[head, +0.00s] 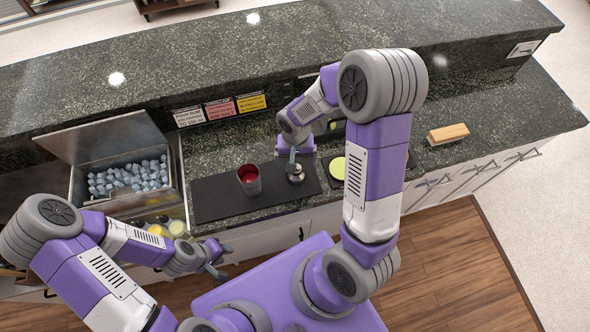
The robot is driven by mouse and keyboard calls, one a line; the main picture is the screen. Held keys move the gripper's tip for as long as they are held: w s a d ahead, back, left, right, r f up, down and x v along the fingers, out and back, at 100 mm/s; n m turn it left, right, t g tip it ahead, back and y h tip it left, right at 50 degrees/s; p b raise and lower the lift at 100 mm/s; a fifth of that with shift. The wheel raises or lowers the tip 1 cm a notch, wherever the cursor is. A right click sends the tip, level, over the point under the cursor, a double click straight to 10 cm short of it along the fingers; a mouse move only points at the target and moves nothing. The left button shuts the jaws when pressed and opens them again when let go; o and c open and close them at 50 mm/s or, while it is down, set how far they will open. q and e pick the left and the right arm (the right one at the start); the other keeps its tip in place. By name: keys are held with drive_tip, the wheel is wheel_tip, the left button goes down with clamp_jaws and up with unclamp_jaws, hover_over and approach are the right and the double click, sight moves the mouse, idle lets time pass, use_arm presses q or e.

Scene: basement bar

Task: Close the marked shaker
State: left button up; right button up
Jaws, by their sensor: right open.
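A metal shaker cup (249,183) with red showing inside its open top stands upright on a dark mat (215,201) on the counter. A small silver piece (295,175), which looks like the shaker's lid, sits to its right near the mat's right part. My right gripper (293,158) points down right at this silver piece; its fingers are open, and whether they touch it is too small to tell. My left gripper (222,262) is open and empty, low in front of the counter, left of and nearer than the cup.
An open ice bin (78,190) with bluish cubes is at the left, with bottles or jars in front of it. Several label cards (220,109) stand behind the mat. A yellow-green disc (338,167) and a wooden block (448,134) lie to the right. A raised stone ledge runs behind.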

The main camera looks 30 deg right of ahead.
sight(299, 176)
drive_tip(key=shift+w+f, duration=0.1)
drive_tip(key=shift+f, duration=1.1)
drive_tip(key=shift+d+f, duration=0.1)
drive_tip(key=shift+f, duration=2.5)
drive_tip(key=c, duration=1.1)
